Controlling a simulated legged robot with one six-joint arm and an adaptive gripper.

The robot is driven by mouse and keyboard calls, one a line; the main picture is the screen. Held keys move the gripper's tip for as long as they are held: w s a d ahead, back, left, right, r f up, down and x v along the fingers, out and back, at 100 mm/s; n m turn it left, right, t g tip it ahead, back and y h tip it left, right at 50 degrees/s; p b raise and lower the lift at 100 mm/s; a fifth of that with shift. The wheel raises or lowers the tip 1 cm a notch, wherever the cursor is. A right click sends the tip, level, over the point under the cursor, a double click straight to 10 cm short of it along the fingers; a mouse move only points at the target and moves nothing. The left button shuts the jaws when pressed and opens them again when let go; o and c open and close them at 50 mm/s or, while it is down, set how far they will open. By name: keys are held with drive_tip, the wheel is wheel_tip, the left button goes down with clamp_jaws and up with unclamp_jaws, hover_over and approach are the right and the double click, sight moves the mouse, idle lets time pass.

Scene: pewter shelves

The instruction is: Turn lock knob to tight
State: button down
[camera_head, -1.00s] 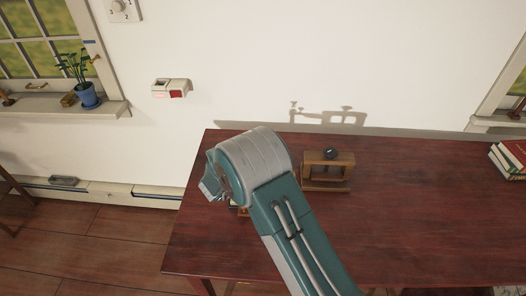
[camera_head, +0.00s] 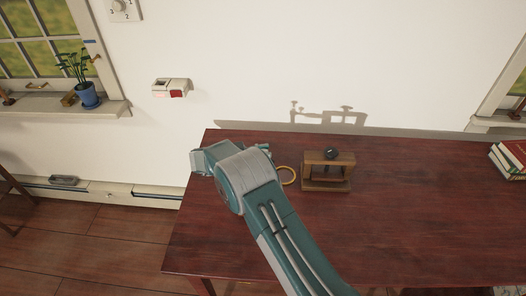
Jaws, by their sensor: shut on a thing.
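A wooden frame (camera_head: 342,186) stands upright on the dark red table, right of my arm. A dark round knob (camera_head: 331,153) sits on its top bar. I cannot read any tight mark on it. My grey and teal arm reaches up from the bottom of the picture and bends left over the table. My gripper's fingers are hidden behind the arm's links, so what they touch does not show.
The table (camera_head: 420,220) is clear right of the frame, up to a stack of books (camera_head: 510,160) at its far right. A white wall box (camera_head: 171,88) with a red part and a numbered dial (camera_head: 121,8) are on the wall. A potted plant (camera_head: 87,95) stands on the left windowsill.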

drive_tip(key=shift+r, duration=0.1)
drive_tip(key=shift+c, duration=1.9)
unclamp_jaws()
drive_tip(key=v, duration=0.7)
drive_tip(key=shift+a, duration=0.3)
